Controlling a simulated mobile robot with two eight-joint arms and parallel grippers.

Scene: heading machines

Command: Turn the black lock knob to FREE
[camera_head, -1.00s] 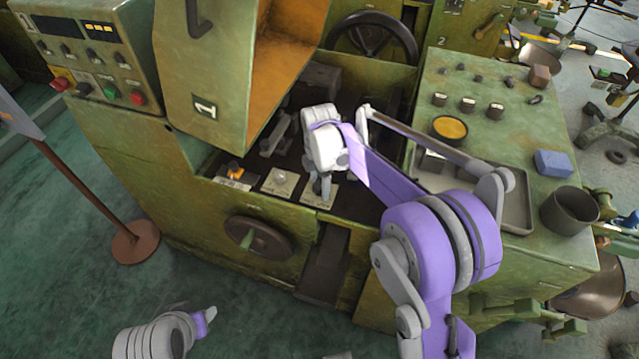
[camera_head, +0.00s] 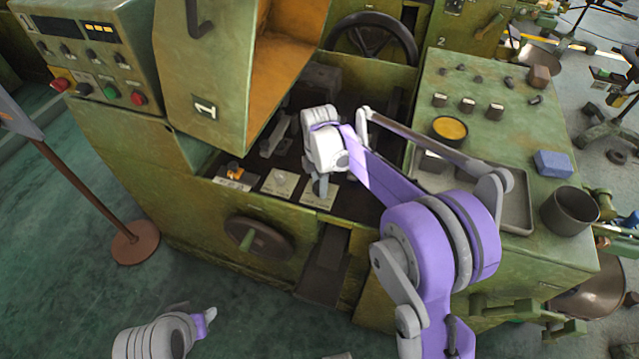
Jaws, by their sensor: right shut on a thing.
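My right gripper (camera_head: 320,192) points down at the right-hand pale plate (camera_head: 329,200) on the machine's front ledge. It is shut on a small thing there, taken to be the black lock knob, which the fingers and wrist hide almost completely. The plate's lettering is too small to read.
Two more plates lie left of the gripper, one with an orange knob (camera_head: 235,173), one with a pale knob (camera_head: 281,179). A handwheel (camera_head: 262,240) is below. The raised guard (camera_head: 215,75) stands behind left; a grey tray (camera_head: 515,212) is right.

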